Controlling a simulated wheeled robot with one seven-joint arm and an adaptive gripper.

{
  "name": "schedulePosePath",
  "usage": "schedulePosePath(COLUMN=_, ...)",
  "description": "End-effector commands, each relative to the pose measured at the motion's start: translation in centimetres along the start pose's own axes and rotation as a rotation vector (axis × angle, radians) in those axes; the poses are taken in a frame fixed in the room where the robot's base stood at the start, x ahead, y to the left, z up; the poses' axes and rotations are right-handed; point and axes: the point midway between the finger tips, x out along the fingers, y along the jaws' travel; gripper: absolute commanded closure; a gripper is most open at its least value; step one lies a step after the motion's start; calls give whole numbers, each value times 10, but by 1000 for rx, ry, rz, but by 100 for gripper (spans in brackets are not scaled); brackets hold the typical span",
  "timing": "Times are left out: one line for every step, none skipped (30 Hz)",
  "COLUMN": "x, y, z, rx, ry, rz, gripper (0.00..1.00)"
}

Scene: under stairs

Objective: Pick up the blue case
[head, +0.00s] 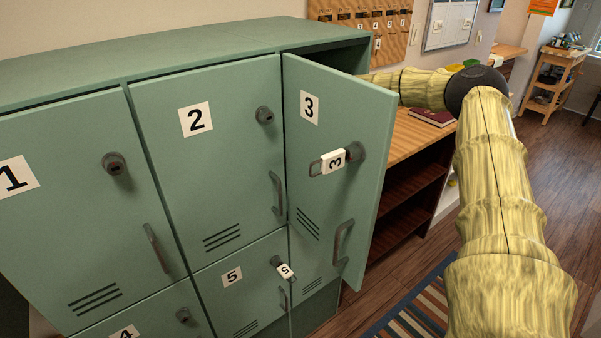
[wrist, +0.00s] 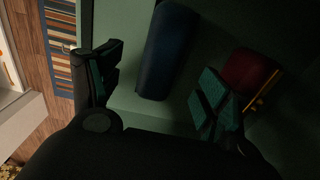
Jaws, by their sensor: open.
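The blue case (wrist: 167,52) is a dark blue, long rounded shape in the wrist view. It lies on the green surface inside a locker compartment. My gripper (wrist: 160,90) is open, with one finger to the left of the case and the other to its lower right. The near end of the case is level with the fingertips in the picture; I cannot tell the depth between them or whether they touch. In the head view my gripper and the case are hidden behind the open locker door 3 (head: 325,205).
A dark red object (wrist: 248,72) with a yellowish edge sits beside the right finger. Locker doors 1 (head: 75,215) and 2 (head: 225,110) are shut. A wooden shelf unit (head: 408,180) stands right of the lockers. A striped rug (head: 415,315) lies on the floor.

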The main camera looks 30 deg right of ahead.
Motion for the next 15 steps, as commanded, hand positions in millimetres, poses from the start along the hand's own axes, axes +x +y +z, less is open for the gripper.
schedulePosePath(x=5, y=-1, z=0, rx=-1, ry=1, rz=3, gripper=23)
schedulePosePath(x=8, y=-1, z=0, rx=0, ry=1, rz=4, gripper=23)
schedulePosePath(x=10, y=-1, z=0, rx=0, ry=1, rz=5, gripper=23)
schedulePosePath(x=11, y=-1, z=-1, rx=1, ry=1, rz=5, gripper=23)
schedulePosePath(x=13, y=0, z=-2, rx=2, ry=1, rz=5, gripper=23)
schedulePosePath(x=17, y=1, z=-2, rx=2, ry=1, rz=5, gripper=23)
schedulePosePath(x=20, y=2, z=-3, rx=3, ry=1, rz=5, gripper=23)
schedulePosePath(x=24, y=2, z=-3, rx=3, ry=1, rz=6, gripper=23)
schedulePosePath(x=28, y=2, z=-3, rx=3, ry=1, rz=6, gripper=23)
schedulePosePath(x=32, y=2, z=-3, rx=2, ry=1, rz=5, gripper=23)
schedulePosePath(x=36, y=2, z=-3, rx=2, ry=1, rz=5, gripper=23)
schedulePosePath(x=42, y=2, z=-3, rx=2, ry=1, rz=6, gripper=23)
schedulePosePath(x=46, y=2, z=-3, rx=2, ry=1, rz=6, gripper=23)
schedulePosePath(x=48, y=2, z=-3, rx=2, ry=1, rz=5, gripper=23)
schedulePosePath(x=52, y=2, z=-3, rx=2, ry=0, rz=4, gripper=23)
